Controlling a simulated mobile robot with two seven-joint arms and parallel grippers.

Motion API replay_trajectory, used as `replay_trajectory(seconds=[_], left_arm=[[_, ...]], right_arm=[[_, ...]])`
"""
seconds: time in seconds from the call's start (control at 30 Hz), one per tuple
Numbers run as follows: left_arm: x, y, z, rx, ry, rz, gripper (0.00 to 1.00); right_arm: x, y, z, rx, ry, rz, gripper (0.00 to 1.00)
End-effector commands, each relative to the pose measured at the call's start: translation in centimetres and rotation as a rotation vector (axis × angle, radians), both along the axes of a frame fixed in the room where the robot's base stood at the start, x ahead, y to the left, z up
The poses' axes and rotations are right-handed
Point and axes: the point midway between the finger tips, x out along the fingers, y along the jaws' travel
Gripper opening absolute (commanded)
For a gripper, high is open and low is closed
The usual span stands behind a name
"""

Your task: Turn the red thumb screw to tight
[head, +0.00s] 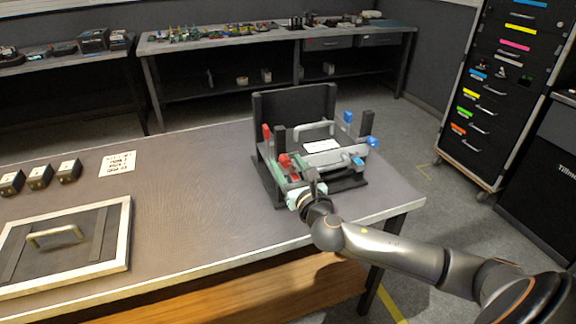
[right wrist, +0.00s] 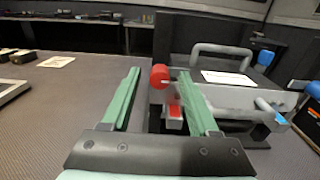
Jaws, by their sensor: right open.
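The red thumb screw (right wrist: 160,76) is a round red knob near the fixture's left side. In the right wrist view it stands between my right gripper's two green fingers, near the tip of the right-hand finger. In the head view a red knob (head: 284,160) shows just beyond the gripper. My right gripper (right wrist: 157,80) is open, its fingers pointing at the fixture, with nothing held; it also shows in the head view (head: 287,176). Whether a finger touches the screw I cannot tell. A second red part (right wrist: 175,110) sits below the knob. My left gripper is not in view.
The dark fixture (head: 294,100) has a grey handle, a white label and blue knobs (head: 371,142) on its right. A framed panel with a handle (head: 124,262), small black boxes (head: 40,176) and a paper sheet (head: 117,163) lie left. The table's middle is clear.

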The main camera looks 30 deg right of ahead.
Motion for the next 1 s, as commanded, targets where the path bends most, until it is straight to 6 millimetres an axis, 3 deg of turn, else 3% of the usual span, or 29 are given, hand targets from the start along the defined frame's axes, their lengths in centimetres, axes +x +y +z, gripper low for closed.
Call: replay_trajectory(seconds=[0.3,0.83,1.0], left_arm=[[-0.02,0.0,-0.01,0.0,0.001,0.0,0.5],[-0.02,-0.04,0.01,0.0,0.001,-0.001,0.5],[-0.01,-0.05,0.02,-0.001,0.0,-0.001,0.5]], right_arm=[[0.21,-0.03,-0.04,0.0,0.001,0.001,0.6],[0.18,-0.04,-0.03,0.0,0.001,0.0,0.01],[0.18,-0.04,-0.04,0.0,0.001,0.0,0.0]])
